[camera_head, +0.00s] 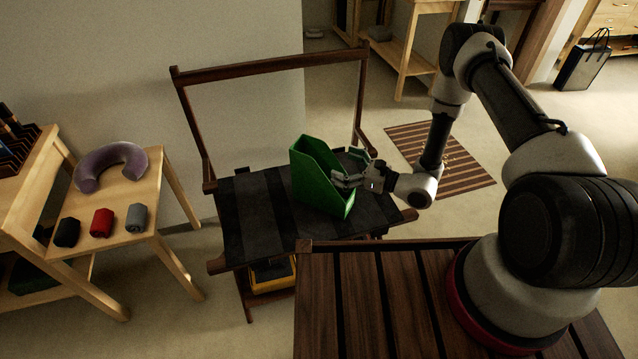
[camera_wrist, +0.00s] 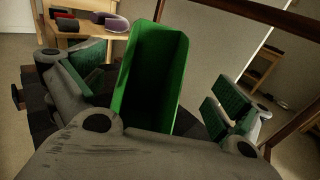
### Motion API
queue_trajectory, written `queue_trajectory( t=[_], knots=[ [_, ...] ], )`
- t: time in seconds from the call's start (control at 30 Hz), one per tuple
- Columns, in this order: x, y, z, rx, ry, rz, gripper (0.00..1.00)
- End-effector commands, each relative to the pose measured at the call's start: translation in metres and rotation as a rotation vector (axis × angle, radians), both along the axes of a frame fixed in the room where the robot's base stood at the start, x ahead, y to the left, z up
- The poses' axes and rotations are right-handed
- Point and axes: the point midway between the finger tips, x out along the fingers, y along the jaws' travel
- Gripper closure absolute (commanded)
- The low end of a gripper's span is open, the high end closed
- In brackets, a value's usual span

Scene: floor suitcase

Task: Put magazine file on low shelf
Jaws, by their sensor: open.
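The green magazine file (camera_head: 318,178) stands upright on the dark striped seat of a wooden rack (camera_head: 252,208). In the wrist view the green file (camera_wrist: 152,75) rises between my two fingers, with its open side and hollow inside facing the camera. My gripper (camera_head: 350,168) is at the file's right side in the head view. In the wrist view my gripper (camera_wrist: 155,98) is open, with a gap between each green finger pad and the file. A low shelf with a yellow item (camera_head: 272,274) on it shows partly below the seat; the seat hides most of it.
A light wood table (camera_head: 150,190) at left holds a purple neck pillow (camera_head: 112,163) and black, red and grey rolls. The rack's tall back frame (camera_head: 270,65) rises behind the file. A striped rug (camera_head: 440,160) and a black bag (camera_head: 583,66) lie farther right.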

Motion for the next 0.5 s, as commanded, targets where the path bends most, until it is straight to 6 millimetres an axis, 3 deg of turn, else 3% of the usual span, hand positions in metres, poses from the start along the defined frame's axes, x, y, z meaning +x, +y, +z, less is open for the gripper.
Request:
queue_trajectory(
  t=[0.5],
  knots=[
    [0.028,0.062,0.001,0.007,-0.013,0.005,0.00]
  ],
)
